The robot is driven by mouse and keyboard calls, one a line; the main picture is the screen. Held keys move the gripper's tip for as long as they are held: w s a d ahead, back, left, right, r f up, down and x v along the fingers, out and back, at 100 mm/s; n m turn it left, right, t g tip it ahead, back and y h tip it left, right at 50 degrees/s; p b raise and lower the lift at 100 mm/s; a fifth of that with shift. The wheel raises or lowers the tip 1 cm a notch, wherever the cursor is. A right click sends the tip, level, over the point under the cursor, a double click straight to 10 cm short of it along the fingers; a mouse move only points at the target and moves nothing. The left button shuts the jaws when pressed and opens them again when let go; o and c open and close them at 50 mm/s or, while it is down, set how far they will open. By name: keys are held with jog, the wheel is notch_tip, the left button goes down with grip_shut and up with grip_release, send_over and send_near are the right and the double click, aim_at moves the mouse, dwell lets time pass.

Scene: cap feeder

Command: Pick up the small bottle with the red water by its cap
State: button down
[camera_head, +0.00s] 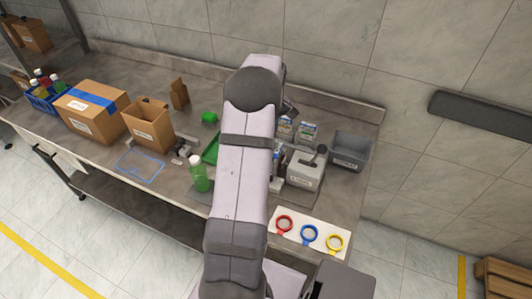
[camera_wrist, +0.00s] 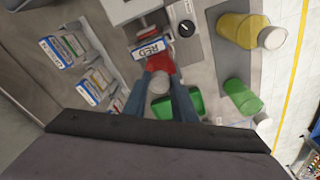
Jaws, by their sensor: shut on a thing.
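The small bottle with red water (camera_wrist: 161,63) shows in the wrist view as a red body with a pale grey-white cap (camera_wrist: 159,83) toward my camera. My gripper (camera_wrist: 160,92) has its two blue-grey fingers on either side of the cap and is shut on it. A white label with a blue border reading "RED" (camera_wrist: 150,48) is right by the bottle. I cannot tell whether the bottle is clear of its support. In the head view my arm hides the bottle and gripper.
A yellow bottle (camera_wrist: 233,30) and a green bottle (camera_wrist: 240,96) stand right of my gripper. Labelled boxes (camera_wrist: 62,50) are at left. A green tray (camera_wrist: 193,103) lies behind the fingers. A grey machine (camera_head: 305,172), a grey bin (camera_head: 349,150) and a ring board (camera_head: 292,244) occupy the bench's right end.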

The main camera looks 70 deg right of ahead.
notch_tip(320, 180, up, 2)
jog(key=shift+w+d+r+p, duration=0.1)
jog(key=shift+d+p, duration=0.05)
jog(key=shift+p, duration=0.4)
notch_tip(320, 180, up, 7)
jog(key=p, duration=0.5)
jog(key=shift+r, duration=0.15)
